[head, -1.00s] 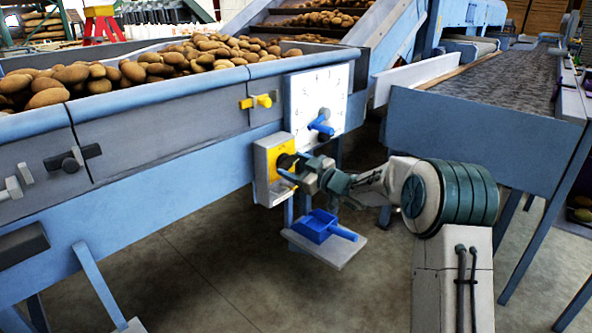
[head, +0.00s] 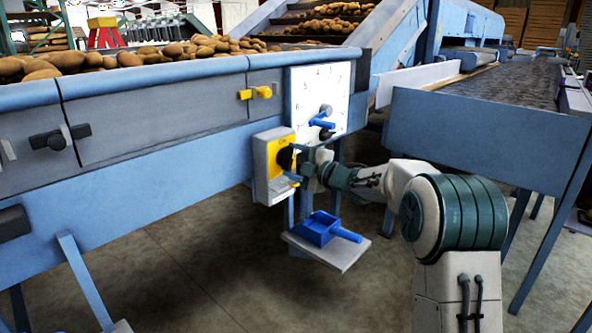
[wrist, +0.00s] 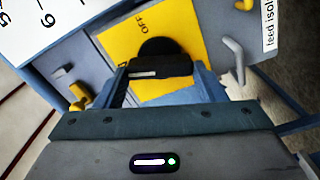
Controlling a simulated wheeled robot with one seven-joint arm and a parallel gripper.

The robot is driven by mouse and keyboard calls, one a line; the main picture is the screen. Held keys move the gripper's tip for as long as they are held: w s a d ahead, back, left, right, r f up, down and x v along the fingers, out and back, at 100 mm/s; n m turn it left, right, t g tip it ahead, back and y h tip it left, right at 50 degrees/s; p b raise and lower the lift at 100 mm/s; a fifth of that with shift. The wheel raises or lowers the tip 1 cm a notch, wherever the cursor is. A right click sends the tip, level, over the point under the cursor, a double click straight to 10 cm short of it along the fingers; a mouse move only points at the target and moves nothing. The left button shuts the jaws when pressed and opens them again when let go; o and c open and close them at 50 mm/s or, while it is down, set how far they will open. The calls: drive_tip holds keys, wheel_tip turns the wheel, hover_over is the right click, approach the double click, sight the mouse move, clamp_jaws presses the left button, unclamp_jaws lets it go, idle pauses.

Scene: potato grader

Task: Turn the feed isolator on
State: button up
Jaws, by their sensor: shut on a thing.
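The feed isolator is a grey box (head: 259,170) with a yellow plate (head: 275,147) on the side of the blue machine. Its black rotary knob (head: 285,158) is partly hidden by my gripper (head: 297,165) in the head view. In the wrist view my gripper (wrist: 163,78) is shut on the bar of the black knob (wrist: 160,66), with one finger on each side. The yellow plate (wrist: 118,42) carries the word OFF near the knob. A white label (wrist: 269,25) beside it reads "feed isol", cut off by the frame edge.
A white dial panel (head: 305,85) with a blue lever (head: 321,123) is just above the isolator. A small shelf (head: 335,255) holding a blue scoop (head: 318,229) is below. A yellow latch (head: 254,93) is at upper left. Potatoes fill the hopper behind.

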drive_tip(key=shift+s+a+f+n+b, duration=0.1)
drive_tip(key=shift+n+b, duration=0.55)
drive_tip(key=shift+n, duration=0.3)
drive_tip(key=shift+f+n+b, duration=0.1)
drive_tip(key=shift+n+b, duration=0.55)
drive_tip(key=shift+n, duration=0.3)
drive_tip(key=o, duration=1)
drive_tip(key=shift+r, duration=0.1)
drive_tip(key=shift+s+d+r, duration=0.1)
drive_tip(key=shift+s+d, duration=0.15)
drive_tip(key=shift+d, duration=0.25)
drive_tip(key=shift+p+v, duration=1.7)
drive_tip(key=shift+v, duration=4.65)
